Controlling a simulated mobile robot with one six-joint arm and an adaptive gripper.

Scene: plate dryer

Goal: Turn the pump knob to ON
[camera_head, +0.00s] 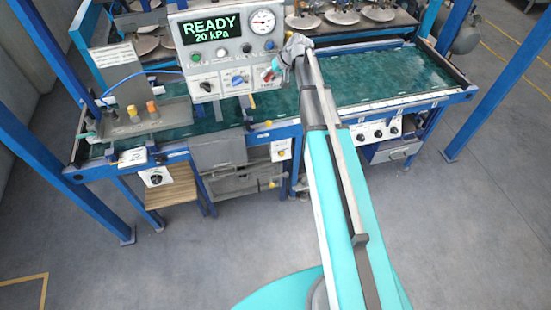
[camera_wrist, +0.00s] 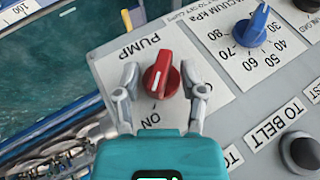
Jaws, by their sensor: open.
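The red pump knob (camera_wrist: 161,75) sits on a white label plate with "PUMP" and "ON" lettering, on the grey control panel (camera_head: 224,60). A white line runs along its ridge, slanting between the "PUMP" side and the "ON" side; I cannot tell which end is the pointer. My gripper (camera_wrist: 160,83) is open, with one finger on each side of the knob. Small gaps seem to show beside it, so contact is unclear. In the head view the knob (camera_head: 267,74) is partly hidden by my gripper (camera_head: 285,62).
The panel display (camera_head: 210,29) reads "READY 20 kPa". A blue vacuum knob (camera_wrist: 251,27) and a black "TO BELT" button (camera_wrist: 301,152) are close to the right of my gripper. A dial gauge (camera_head: 263,21) is above. A green-topped table (camera_head: 370,78) lies behind.

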